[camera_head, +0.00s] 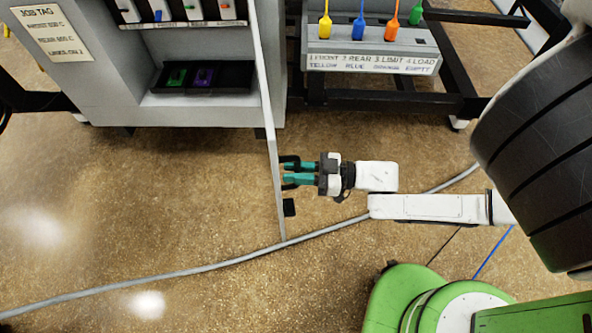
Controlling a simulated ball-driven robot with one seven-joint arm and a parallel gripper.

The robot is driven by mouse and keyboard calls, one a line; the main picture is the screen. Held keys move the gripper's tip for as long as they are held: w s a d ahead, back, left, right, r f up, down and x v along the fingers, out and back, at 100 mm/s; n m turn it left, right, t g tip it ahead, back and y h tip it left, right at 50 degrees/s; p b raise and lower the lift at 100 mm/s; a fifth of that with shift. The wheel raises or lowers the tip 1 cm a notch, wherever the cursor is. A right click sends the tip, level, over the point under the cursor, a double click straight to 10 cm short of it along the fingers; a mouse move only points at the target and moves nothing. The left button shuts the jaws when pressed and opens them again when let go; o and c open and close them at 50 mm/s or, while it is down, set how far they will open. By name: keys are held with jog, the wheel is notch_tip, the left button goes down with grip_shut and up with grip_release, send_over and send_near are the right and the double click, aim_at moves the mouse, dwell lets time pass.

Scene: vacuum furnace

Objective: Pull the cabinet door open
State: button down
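The grey cabinet door (270,125) is seen nearly edge-on. It stands swung out from the cabinet front (200,111), reaching out over the floor. My gripper (295,173) is at the right face of the door, coming from the right. Its two teal fingers lie one above the other in the picture with a narrow gap. Black parts near the fingertips lie close against the door, and I cannot tell handle from fingertips there. Whether the fingers are closed on a handle is not clear. A small black block (289,207) sits on the door just below the gripper.
The open cabinet holds a black tray (197,77) with green and purple pieces. A rack with a labelled grey block (370,50) and coloured plugs stands at upper right. A grey cable (190,270) crosses the floor. Floor left of the door is clear.

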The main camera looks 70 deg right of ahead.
jog(key=c, duration=1.2)
grip_release()
jog(key=shift+a, duration=0.15)
jog(key=shift+o, duration=0.2)
jog(key=b+v, duration=0.1)
jog(key=v, duration=1)
jog(key=shift+b, duration=0.35)
